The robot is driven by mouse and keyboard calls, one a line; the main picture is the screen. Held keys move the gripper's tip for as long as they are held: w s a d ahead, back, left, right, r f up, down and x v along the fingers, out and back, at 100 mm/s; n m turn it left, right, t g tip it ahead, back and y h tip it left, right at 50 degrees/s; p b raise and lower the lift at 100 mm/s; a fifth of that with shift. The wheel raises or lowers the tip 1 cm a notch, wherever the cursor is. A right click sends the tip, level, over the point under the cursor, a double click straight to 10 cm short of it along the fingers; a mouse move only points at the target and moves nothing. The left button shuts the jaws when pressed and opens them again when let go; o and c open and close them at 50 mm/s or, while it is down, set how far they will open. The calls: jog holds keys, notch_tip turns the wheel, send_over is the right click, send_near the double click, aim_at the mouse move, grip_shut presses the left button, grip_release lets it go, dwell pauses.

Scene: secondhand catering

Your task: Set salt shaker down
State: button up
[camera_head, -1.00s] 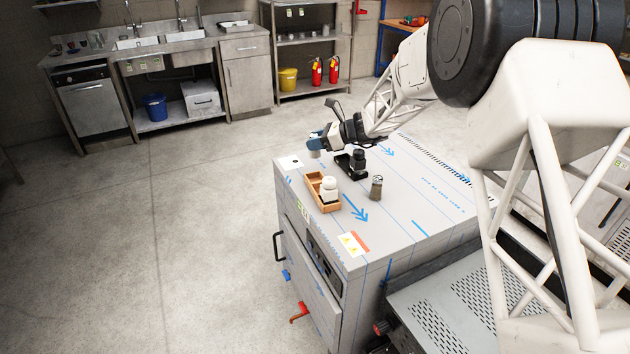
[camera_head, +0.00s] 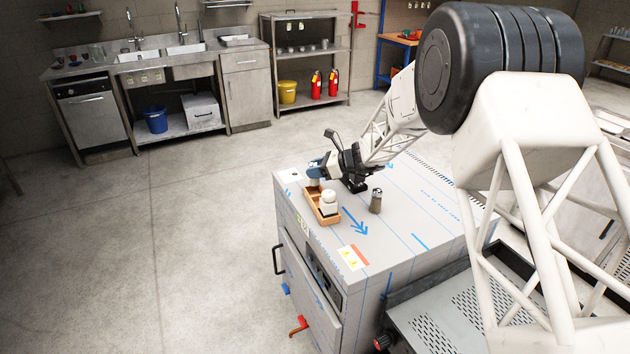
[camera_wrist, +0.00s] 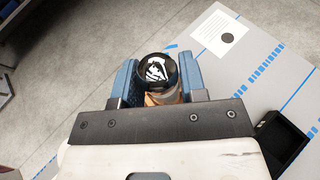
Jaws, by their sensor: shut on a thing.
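My gripper (camera_wrist: 159,82) is shut on the salt shaker (camera_wrist: 158,68), whose round, shiny dark top shows between the blue fingers in the wrist view. In the head view my gripper (camera_head: 316,174) is at the far end of a small wooden tray (camera_head: 331,220). The shaker's lower part is mostly hidden, and I cannot tell whether it touches the tray. A bit of wood shows below the shaker in the wrist view. A white, round-topped container (camera_head: 328,203) stands in the near part of the tray.
A grey shaker with a dark top (camera_head: 376,201) stands right of the tray on the grey, blue-marked cabinet top (camera_head: 400,255). A black holder (camera_wrist: 277,140) is partly hidden beneath my arm in the head view. The cabinet's front right top is clear.

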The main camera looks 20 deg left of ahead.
jog(key=shift+f, duration=2.1)
jog(key=shift+f, duration=0.15)
jog(key=o, duration=1)
jog(key=shift+c, duration=0.2)
jog(key=shift+d+r, duration=0.1)
jog(key=shift+r, duration=0.1)
jog(key=v, duration=1.1)
jog(key=shift+d+r, duration=0.15)
jog(key=shift+d, duration=0.15)
